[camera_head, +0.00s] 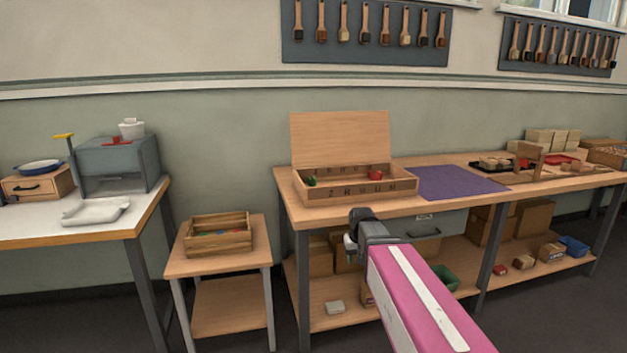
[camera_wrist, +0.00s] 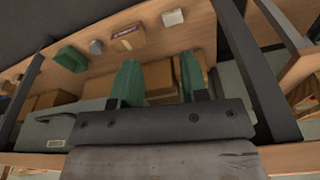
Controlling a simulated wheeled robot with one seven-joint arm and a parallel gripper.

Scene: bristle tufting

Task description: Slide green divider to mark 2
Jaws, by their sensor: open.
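The green divider (camera_head: 311,181) is a small green piece inside the open wooden box (camera_head: 345,196), near its left end. The box stands on the workbench with its lid raised behind it. Its front wall carries a row of dark marks too small to read clearly. My gripper (camera_head: 352,244) is below and in front of the box, near the bench's front edge, apart from the divider. In the wrist view my gripper (camera_wrist: 160,84) shows two green fingertips spread apart with nothing between them. The divider and box do not show in the wrist view.
A red piece (camera_head: 375,174) sits in the box's right part. A purple mat (camera_head: 456,182) lies right of the box. A small table (camera_head: 190,267) with a wooden crate (camera_head: 219,246) stands left.

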